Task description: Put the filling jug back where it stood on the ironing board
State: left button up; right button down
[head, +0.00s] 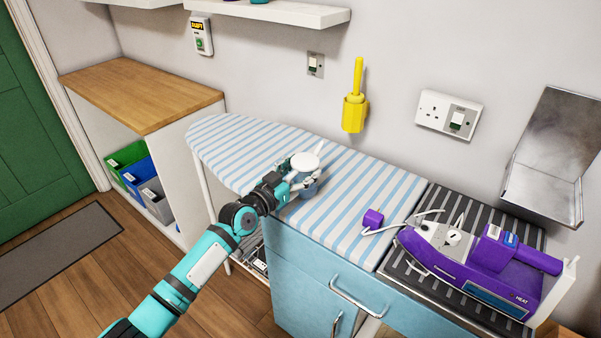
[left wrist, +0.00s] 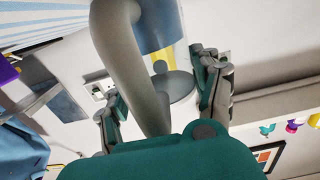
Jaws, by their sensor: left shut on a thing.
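The filling jug, a pale blue translucent jug with a whitish top (head: 305,162), is at the near edge of the striped ironing board (head: 345,205), about midway along it. I cannot tell whether its base touches the cover. My left gripper (head: 297,181) comes in from the lower left and is shut on the jug. In the left wrist view the jug's thick grey handle (left wrist: 118,50) runs between the fingers (left wrist: 160,85), with its bluish body behind. The gripper partly hides the jug in the head view. My right gripper is not in view.
A purple steam iron station (head: 470,262) stands on a dark striped mat at the right, with a purple plug (head: 373,217) and white cable beside it. A yellow holder (head: 354,112) hangs on the wall behind. The board's left end is clear. Blue cabinets (head: 300,285) stand below.

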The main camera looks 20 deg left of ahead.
pick_arm(q)
jog(key=shift+f, duration=0.15)
jog(key=shift+f, duration=0.15)
jog(key=o, duration=1.3)
jog(key=shift+o, duration=0.4)
